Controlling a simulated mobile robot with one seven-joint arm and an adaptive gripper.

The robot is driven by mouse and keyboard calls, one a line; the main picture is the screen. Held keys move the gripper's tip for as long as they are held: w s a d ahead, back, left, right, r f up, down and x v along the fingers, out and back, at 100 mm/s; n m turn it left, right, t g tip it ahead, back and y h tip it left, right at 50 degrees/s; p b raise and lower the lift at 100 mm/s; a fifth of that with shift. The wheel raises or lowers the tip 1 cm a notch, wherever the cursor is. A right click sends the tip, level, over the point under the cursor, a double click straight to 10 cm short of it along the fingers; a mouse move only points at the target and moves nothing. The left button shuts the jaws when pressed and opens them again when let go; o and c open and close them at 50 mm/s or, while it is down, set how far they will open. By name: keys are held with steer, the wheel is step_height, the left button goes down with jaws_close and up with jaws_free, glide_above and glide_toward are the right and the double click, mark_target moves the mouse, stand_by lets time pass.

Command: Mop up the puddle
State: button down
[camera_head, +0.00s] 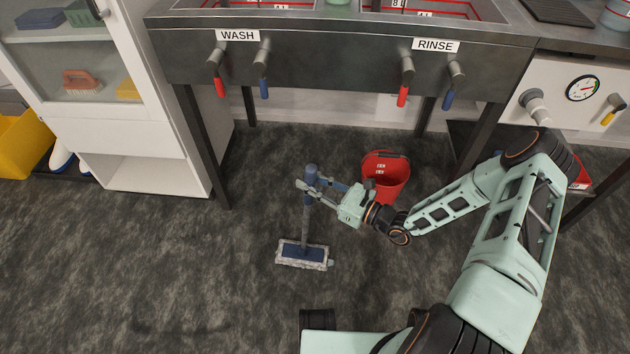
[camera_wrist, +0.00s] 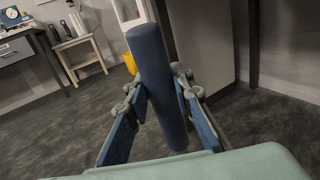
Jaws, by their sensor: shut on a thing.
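A mop stands nearly upright on the dark floor in the head view, with a blue handle grip (camera_head: 311,176) on top and a flat blue head with a pale fringed pad (camera_head: 303,254) at the bottom. My gripper (camera_head: 311,185) is shut on the mop's blue handle grip. In the wrist view the blue handle grip (camera_wrist: 158,85) stands between the two fingers of my gripper (camera_wrist: 160,95). The mop head appears to rest on the floor. I cannot make out a clear puddle; the floor (camera_head: 150,270) is mottled dark grey throughout.
A white cabinet (camera_head: 145,140) stands at left, beside a yellow bin (camera_head: 22,143). The left foreground floor is clear.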

steer(key=a+p, duration=0.1)
steer(key=a, duration=0.8)
steer(key=shift+w+a, duration=0.2)
steer(key=shift+a, duration=0.15)
stand_by(0.8)
steer(key=shift+d, duration=0.1)
